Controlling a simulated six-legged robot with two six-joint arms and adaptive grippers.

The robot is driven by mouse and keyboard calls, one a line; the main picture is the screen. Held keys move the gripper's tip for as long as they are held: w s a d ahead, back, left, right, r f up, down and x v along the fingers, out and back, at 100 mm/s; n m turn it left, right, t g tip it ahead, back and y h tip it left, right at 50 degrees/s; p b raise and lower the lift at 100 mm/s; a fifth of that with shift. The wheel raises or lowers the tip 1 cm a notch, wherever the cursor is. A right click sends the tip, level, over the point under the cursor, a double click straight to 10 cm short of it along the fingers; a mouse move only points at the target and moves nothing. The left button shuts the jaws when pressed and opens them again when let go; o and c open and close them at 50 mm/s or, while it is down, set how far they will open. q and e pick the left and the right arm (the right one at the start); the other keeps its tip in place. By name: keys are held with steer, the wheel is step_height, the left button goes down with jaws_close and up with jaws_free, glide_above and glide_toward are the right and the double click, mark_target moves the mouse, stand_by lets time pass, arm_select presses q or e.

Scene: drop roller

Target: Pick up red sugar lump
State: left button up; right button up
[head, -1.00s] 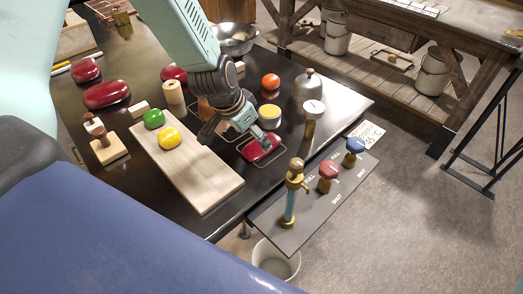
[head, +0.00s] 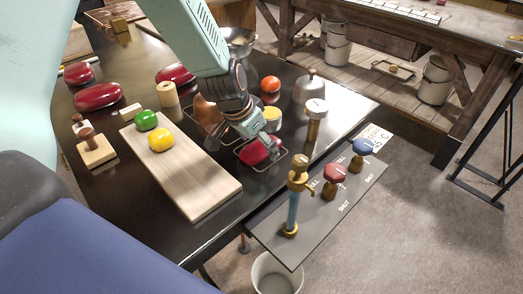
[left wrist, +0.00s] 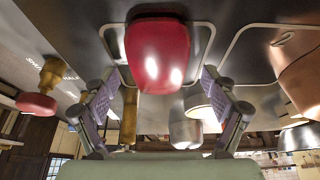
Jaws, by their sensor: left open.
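The red sugar lump (head: 255,153) is a glossy, rounded red block inside a thin outlined frame on the dark table, right of the wooden board. My left gripper (head: 262,143) is right at it, pointing down and partly covering it in the head view. In the left wrist view the lump (left wrist: 157,55) shows large at the top centre. The open fingers of my left gripper (left wrist: 157,80) stand apart on either side of the lump. I cannot tell whether they touch it. My right gripper is not in view.
A wooden board (head: 195,185) with a green lump (head: 146,120) and a yellow lump (head: 161,140) lies left of the gripper. A yellow-topped jar (head: 271,118) stands close behind. A valve panel (head: 325,205) juts from the table's right edge. Other red lumps (head: 99,97) lie far left.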

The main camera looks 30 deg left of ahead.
mark_target(257, 150)
arm_select(q)
steer(key=shift+s+r, duration=0.25)
steer(key=shift+s, duration=0.15)
steer(key=c, duration=0.5)
steer(key=shift+w+f, duration=0.2)
steer(key=shift+w, duration=0.05)
steer(key=c, duration=0.5)
steer(key=shift+s+r, duration=0.1)
steer(key=shift+s, duration=0.05)
steer(key=c, duration=0.3)
steer(key=shift+r+p, duration=0.4)
steer(key=shift+r, duration=0.05)
step_height(257, 150, up, 9)
steer(key=p, duration=0.5)
steer(key=shift+r+p, duration=0.1)
steer(key=shift+p, duration=0.2)
